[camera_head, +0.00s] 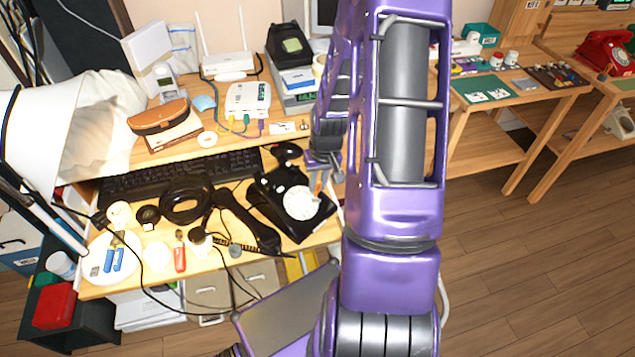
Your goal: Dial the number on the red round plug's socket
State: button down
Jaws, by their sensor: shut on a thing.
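A black rotary phone (268,192) with a white dial (299,202) sits at the right front of the desk. Its black handset (245,222) lies off the hook on its left. My gripper (318,178) is just above the dial's upper right, partly hidden by my purple arm. It appears shut on a slim orange stick (318,185); whether the stick touches the dial I cannot tell. A white box (248,97) at the desk's back has coloured plugs and cables at its front. I cannot make out a red round plug or any socket number.
A black keyboard (180,176), a coiled black cable (186,200) and small items crowd the desk. A white router (229,66) and brown case (157,116) stand behind. A red phone (605,52) is on a right-hand table. Floor (530,260) at right is clear.

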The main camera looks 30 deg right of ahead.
notch_tip(320, 180, up, 6)
jog(key=s+p, duration=0.2)
jog(key=p, duration=0.2)
jog(key=shift+s+d+r, duration=0.2)
jog(key=shift+s+d, duration=0.2)
jog(key=shift+a, duration=0.1)
dwell(1.4)
